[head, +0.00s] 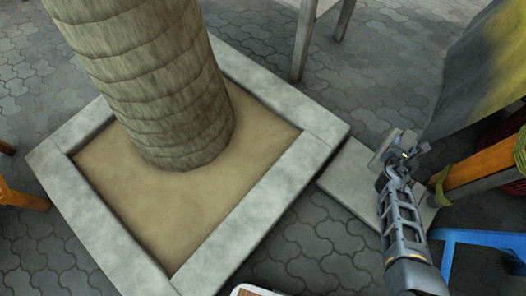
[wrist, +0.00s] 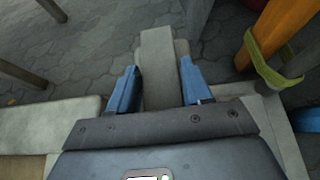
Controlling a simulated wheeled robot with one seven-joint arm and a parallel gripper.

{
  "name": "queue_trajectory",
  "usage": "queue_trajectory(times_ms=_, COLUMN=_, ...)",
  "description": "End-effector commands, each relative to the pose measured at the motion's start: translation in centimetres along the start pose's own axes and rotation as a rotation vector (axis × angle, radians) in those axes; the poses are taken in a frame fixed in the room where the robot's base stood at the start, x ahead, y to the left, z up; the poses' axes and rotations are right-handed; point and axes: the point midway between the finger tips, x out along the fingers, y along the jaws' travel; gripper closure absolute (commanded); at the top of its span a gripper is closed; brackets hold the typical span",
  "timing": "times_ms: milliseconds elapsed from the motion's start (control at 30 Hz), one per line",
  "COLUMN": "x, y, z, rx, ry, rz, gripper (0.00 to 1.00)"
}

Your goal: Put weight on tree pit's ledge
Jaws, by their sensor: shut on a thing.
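The weight is a light grey block (head: 384,149), seen small beside my gripper (head: 404,152) in the head view. In the wrist view the grey weight (wrist: 160,72) sits between the two blue fingers of my gripper (wrist: 155,85), which is shut on it. The tree pit's ledge (head: 262,216) is a square pale stone border around sandy soil and a thick trunk, left of my gripper. The ledge also shows at the left of the wrist view (wrist: 60,112). The weight is apart from the ledge; its underside is hidden.
A flat pale slab (head: 345,186) lies on the paving beside the ledge's right corner, below my gripper. An orange post (head: 485,166) with a green strap stands close on the right. Grey legs (head: 303,40) stand behind. A blue frame (head: 480,238) lies lower right.

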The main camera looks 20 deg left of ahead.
Motion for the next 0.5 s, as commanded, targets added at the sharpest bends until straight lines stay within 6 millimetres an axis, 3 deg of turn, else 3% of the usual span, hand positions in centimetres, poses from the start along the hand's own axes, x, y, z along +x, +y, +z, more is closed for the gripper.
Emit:
queue_trajectory(times_ms=67, x=-0.9, y=1.1, z=0.3, rx=-0.009, ry=-0.011, rz=0.013, gripper=1.0)
queue_trajectory(times_ms=500, x=-9.3, y=7.8, z=-3.9, rx=-0.072, ry=-0.023, rz=0.095, gripper=1.0)
